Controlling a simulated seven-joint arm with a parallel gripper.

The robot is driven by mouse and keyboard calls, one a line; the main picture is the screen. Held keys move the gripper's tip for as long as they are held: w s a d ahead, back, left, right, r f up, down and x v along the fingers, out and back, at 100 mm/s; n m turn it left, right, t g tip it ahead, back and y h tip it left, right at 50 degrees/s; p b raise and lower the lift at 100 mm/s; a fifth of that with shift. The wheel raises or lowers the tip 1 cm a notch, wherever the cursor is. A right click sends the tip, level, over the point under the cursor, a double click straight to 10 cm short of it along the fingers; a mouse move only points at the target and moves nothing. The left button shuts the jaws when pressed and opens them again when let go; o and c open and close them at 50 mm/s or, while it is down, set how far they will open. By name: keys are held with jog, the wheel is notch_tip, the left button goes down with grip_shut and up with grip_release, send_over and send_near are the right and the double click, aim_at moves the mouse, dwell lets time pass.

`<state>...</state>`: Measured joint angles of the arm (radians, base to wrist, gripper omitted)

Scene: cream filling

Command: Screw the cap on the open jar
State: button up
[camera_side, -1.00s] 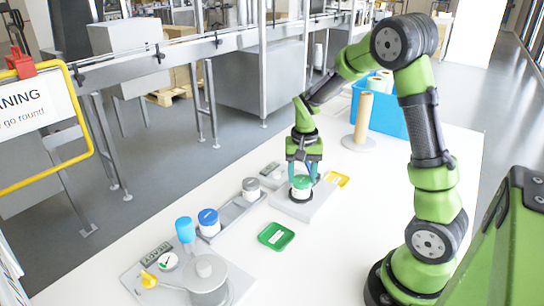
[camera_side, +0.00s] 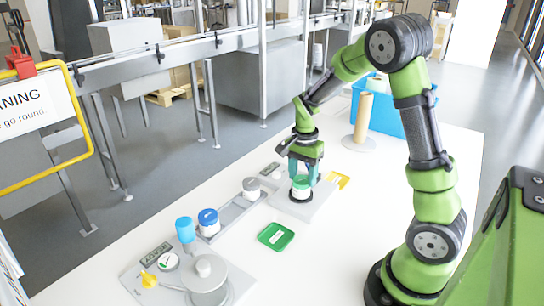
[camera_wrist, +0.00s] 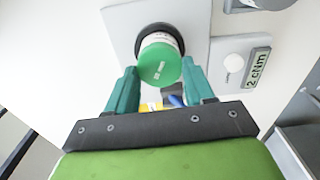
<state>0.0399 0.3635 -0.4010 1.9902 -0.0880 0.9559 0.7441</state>
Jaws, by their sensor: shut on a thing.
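A jar with a green cap (camera_side: 301,182) on its top stands upright in a dark round holder on a light grey plate (camera_side: 318,207). The wrist view shows the green cap (camera_wrist: 160,66) close up, with part of the pale jar (camera_wrist: 160,38) behind it. My gripper (camera_side: 302,176) is over the jar, with its teal fingers on either side of the cap. In the wrist view my gripper (camera_wrist: 160,74) is shut on the green cap. The cap covers the jar's mouth, so I cannot tell how far the thread is engaged.
A blue-capped jar (camera_side: 208,222) and a grey-topped jar (camera_side: 250,188) stand in a grey rack at left. A green tray (camera_side: 276,236) lies in front. A grey round-topped unit (camera_side: 206,280) is at front left. A cardboard tube (camera_side: 363,118) and blue crate (camera_side: 390,118) are behind.

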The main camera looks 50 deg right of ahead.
jog(key=m, duration=0.5)
jog(key=shift+s+m, duration=0.1)
jog(key=shift+m, duration=0.2)
jog(key=o, duration=0.9)
jog(key=n, duration=0.3)
jog(key=shift+n, duration=1.4)
